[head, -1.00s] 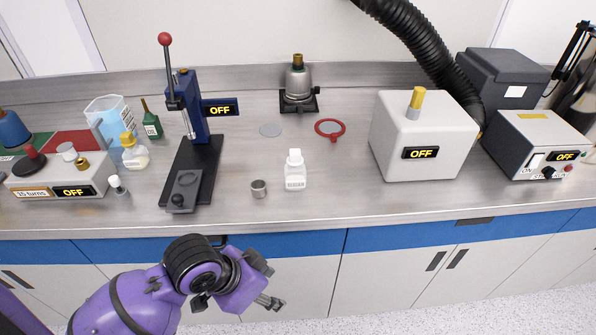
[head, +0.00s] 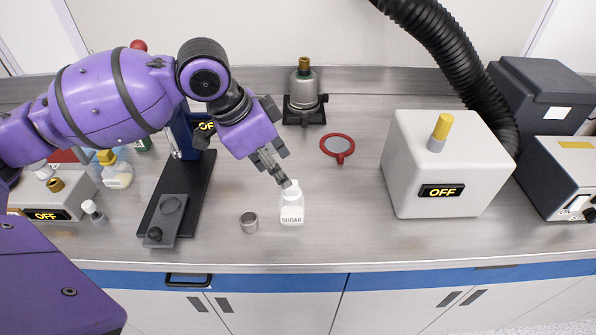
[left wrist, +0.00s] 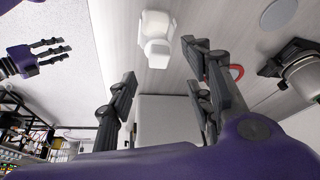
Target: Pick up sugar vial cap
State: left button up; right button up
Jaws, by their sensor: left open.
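The white sugar vial (head: 292,213), labelled SUGAR, stands upright on the bench with its white cap (head: 293,187) on top. My left gripper (head: 284,181) is open, just above and behind the vial, with its fingertips close by the cap. The head view does not clearly show whether they touch. In the left wrist view the vial (left wrist: 156,25) shows beyond the spread fingers (left wrist: 159,62), with nothing held between them.
A small metal cup (head: 249,222) stands left of the vial. A red ring with a grey mesh (head: 338,147) lies behind it. The burner (head: 304,92) is at the back, the white box (head: 437,170) at right, the press (head: 178,205) at left. Bench in front is clear.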

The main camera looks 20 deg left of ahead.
aim_at(291, 192)
pick_arm(q)
jog(key=x, duration=0.6)
jog(key=shift+s+d+f, duration=0.1)
jog(key=shift+d+f, duration=0.15)
jog(key=shift+f, duration=0.15)
jog(key=c, duration=0.7)
jog(key=shift+c, duration=0.5)
pick_arm(e)
jog(key=shift+s+d+f+g, duration=0.15)
jog(key=shift+s+f, duration=0.15)
jog(key=shift+s, duration=0.35)
jog(key=shift+s+f+g, duration=0.15)
jog(key=shift+s+f, duration=0.1)
jog(key=shift+s, duration=0.35)
